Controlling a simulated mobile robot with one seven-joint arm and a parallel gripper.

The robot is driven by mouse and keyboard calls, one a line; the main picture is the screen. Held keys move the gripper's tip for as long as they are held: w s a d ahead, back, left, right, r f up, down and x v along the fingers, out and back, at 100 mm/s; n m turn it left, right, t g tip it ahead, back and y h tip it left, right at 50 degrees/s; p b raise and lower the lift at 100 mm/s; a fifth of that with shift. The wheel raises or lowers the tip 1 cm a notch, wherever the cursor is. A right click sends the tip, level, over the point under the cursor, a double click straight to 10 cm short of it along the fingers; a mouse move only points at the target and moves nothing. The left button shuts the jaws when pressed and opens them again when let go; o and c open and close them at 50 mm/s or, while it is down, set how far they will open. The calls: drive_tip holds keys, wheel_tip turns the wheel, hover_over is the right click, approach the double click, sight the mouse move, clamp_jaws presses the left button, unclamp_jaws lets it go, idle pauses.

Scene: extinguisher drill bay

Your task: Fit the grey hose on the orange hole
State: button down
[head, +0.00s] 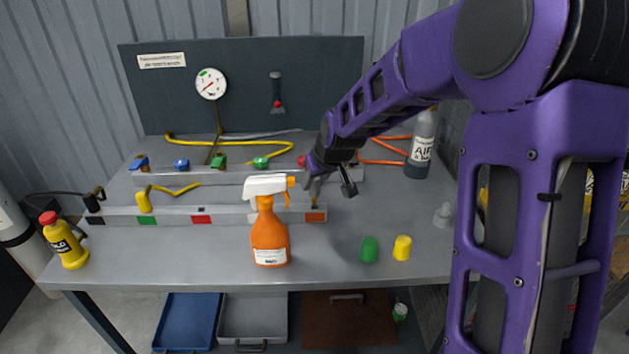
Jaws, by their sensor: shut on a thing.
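A grey hose (272,133) runs along the back of the bench and passes behind my arm. My gripper (315,187) is shut, apparently on the end of the grey hose, which is mostly hidden by the jaws. It is just above the right end of the front rail (240,215). The orange-marked place (316,216) is on that rail's front face, below my gripper. The hole itself is too small to make out, and I cannot tell whether the hose end touches it.
An orange spray bottle (270,240) stands in front of the rail, left of my gripper. Green (369,249) and yellow (402,247) caps stand at front right. A yellow bottle (65,242) is far left, a grey air bottle (421,145) at back right. Coloured valves line the rear rail (240,178).

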drive_tip(key=shift+f, duration=0.3)
drive_tip(key=shift+f+b, duration=0.4)
drive_tip(key=shift+f, duration=0.4)
drive_tip(key=shift+f, duration=0.75)
idle(0.7)
drive_tip(key=c, duration=0.5)
unclamp_jaws()
drive_tip(key=shift+r, duration=0.1)
